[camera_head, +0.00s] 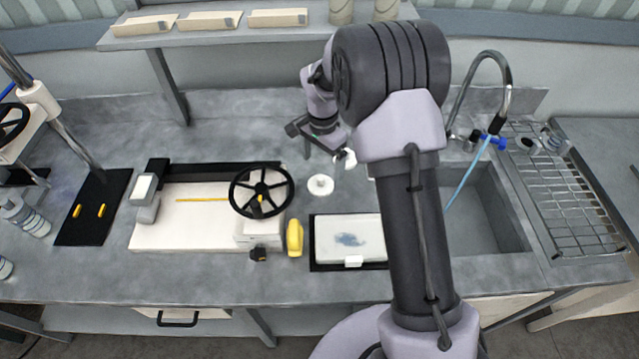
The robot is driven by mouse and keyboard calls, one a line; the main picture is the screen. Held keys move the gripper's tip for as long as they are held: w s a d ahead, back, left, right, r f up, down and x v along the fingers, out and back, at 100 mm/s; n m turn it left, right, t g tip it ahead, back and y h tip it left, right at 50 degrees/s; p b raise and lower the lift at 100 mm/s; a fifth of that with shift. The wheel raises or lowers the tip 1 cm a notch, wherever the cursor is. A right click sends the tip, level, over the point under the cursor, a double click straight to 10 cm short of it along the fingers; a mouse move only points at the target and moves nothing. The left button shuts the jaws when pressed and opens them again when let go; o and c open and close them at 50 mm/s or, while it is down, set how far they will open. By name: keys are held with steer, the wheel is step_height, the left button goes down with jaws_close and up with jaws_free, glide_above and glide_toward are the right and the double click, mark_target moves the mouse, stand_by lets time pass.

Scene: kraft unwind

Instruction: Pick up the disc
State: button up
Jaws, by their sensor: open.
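A small round white disc (320,186) with a raised knob in its middle lies flat on the grey bench, right of the black handwheel. My gripper (316,146) is open and shows above and behind the disc in the picture, apart from it. Nothing shows between its fingers. A small white piece (346,159) shows beside the gripper's right side, partly hidden by my arm; I cannot tell what it is.
A white machine bed with a black handwheel (262,191) stands left of the disc. A yellow object (295,238) and a black-edged tray (314,267) are in front. A sink (485,215) with a tap (508,95) lies right. A shelf (230,35) runs behind.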

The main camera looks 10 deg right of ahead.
mark_target(320, 177)
step_height(320, 177, down, 4)
steer(key=shift+r, duration=0.25)
steer(key=f, duration=0.1)
steer(key=f+b, duration=0.1)
steer(key=f, duration=0.2)
steer(key=shift+w+a+f+b, duration=0.15)
steer(key=shift+w+f+b, duration=0.25)
steer(key=shift+s+r, duration=0.1)
steer(key=shift+c, duration=0.9)
steer(key=c, duration=1.4)
